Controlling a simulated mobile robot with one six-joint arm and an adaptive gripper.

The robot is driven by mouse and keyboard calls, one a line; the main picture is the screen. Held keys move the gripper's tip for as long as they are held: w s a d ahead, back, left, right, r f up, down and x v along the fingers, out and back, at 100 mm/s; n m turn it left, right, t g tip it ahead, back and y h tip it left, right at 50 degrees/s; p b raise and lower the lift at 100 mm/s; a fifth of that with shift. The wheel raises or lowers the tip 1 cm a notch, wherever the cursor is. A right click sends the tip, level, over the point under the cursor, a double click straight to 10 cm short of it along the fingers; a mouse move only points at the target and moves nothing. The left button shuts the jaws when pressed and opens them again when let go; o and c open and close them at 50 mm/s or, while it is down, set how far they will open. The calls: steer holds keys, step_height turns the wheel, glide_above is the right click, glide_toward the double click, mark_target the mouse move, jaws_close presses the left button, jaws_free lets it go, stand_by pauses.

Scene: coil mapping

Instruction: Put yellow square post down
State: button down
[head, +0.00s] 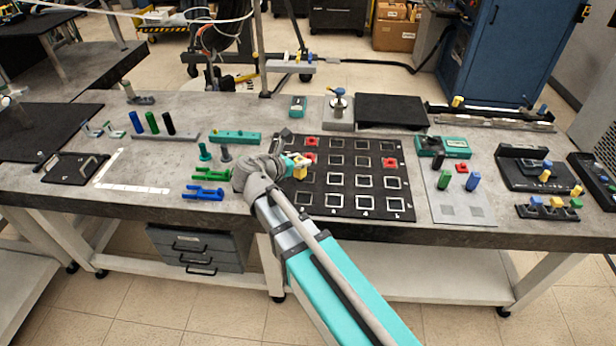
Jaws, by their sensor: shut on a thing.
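My gripper (295,165) is over the left part of a black board (343,190) marked with a grid of pale square outlines. It is shut on the yellow square post (300,172), which shows as a small yellow block at its tip. My wrist hides part of the board's left edge. I cannot tell whether the post touches the board or hangs just above it.
Red pieces (389,163) sit on the board, some close to my gripper (311,141). Green and blue forked parts (206,175) lie left of my wrist. A grey plate (455,195) with coloured pegs stands right of the board. Several of the board's squares are empty.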

steer(key=shift+d, duration=0.1)
steer(key=shift+s+d+f+m+g+h, duration=0.1)
steer(key=shift+s+d+m+g+h, duration=0.05)
steer(key=shift+d+m+g+h, duration=0.8)
steer(key=shift+a, duration=0.1)
steer(key=w+a+f+b, duration=0.1)
steer(key=w+f+b, duration=0.8)
steer(key=w, duration=0.4)
steer(key=shift+w, duration=0.1)
steer(key=shift+w+f+b, duration=0.2)
steer(key=shift+f+b, duration=0.8)
steer(key=shift+b, duration=0.1)
steer(key=shift+w+f+b, duration=0.2)
steer(key=shift+f+b, duration=0.8)
steer(key=shift+b, duration=0.05)
